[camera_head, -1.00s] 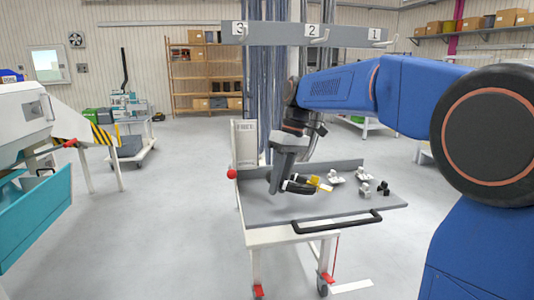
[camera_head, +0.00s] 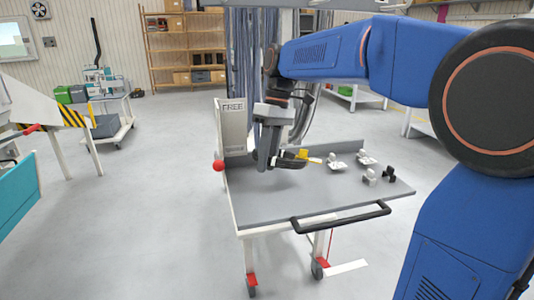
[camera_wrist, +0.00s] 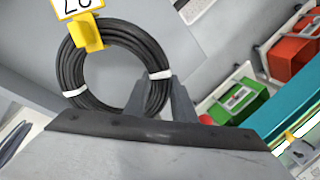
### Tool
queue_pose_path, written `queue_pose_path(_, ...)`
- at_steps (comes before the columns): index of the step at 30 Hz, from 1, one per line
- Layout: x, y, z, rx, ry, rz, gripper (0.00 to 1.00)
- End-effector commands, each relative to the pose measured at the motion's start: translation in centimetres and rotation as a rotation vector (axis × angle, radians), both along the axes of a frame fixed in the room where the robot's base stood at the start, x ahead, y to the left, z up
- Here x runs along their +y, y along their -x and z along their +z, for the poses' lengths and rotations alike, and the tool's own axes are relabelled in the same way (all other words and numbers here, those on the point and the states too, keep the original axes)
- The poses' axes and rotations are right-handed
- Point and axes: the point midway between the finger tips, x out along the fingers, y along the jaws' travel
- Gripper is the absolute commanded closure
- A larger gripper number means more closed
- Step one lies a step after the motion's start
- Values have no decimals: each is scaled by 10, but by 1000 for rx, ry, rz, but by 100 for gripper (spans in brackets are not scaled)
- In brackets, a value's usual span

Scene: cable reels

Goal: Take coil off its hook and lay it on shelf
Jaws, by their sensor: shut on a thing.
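The coil is a ring of black cable with white ties and a yellow tag. It shows large in the wrist view (camera_wrist: 145,45); in the head view the coil (camera_head: 287,162) is a thin dark shape. My gripper (camera_head: 268,160) is shut on the coil's near edge; its grey fingers show in the wrist view (camera_wrist: 160,100). The coil is held above the grey top of a cart (camera_head: 275,205); I cannot tell whether it touches. A panel marked FREE (camera_head: 233,127) stands at the cart's back left. The coil's hook cannot be told.
Several small white and dark fittings (camera_head: 365,160) lie on the cart's right half. A black handle (camera_head: 340,217) runs along its front edge and a red ball (camera_head: 218,166) sits at its left corner. The cart's front left is bare. Bluish cables (camera_head: 256,60) hang behind.

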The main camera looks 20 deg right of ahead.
Motion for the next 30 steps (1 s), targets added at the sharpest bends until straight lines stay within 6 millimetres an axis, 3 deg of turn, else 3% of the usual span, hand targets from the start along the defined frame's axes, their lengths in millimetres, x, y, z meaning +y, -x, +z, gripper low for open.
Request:
queue_pose_path(15,0,0,-38,0,0,1,100)
queue_pose_path(30,0,0,-47,-1,-1,1,100)
